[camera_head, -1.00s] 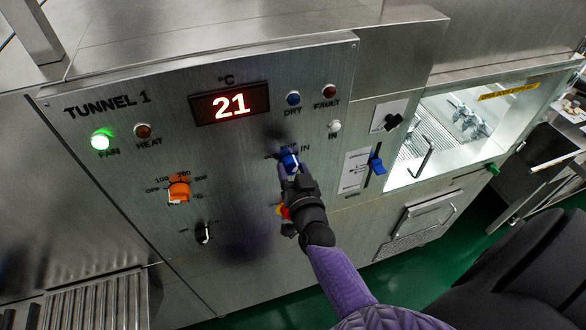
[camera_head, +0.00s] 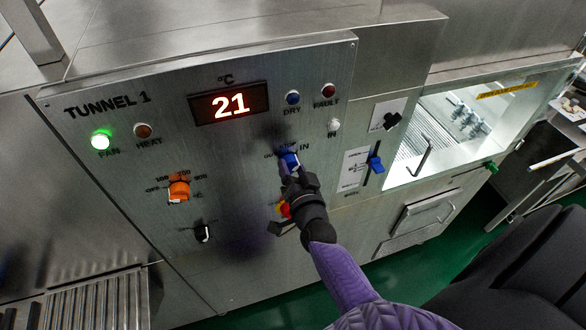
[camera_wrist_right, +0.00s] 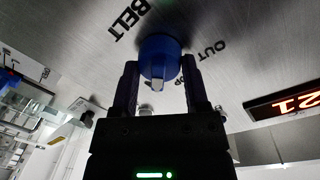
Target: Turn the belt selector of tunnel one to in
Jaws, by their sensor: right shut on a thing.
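The blue belt selector (camera_head: 287,155) is a round knob on the tunnel one panel (camera_head: 240,165), with the label IN to its right. My right gripper (camera_head: 291,168) is shut on it. In the right wrist view, the blue knob (camera_wrist_right: 158,56) sits between the two fingers (camera_wrist_right: 160,85), with a white mark on its lower side. The labels BELT and OUT show around it there. The fingers partly cover the knob in the head view, and I cannot tell exactly which label it points at. My left gripper is out of view.
An orange knob (camera_head: 179,191) and a black knob (camera_head: 203,233) are to the left. A blue slider (camera_head: 375,164) is to the right. The white IN lamp (camera_head: 333,125) looks unlit; the green FAN lamp (camera_head: 101,139) is lit.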

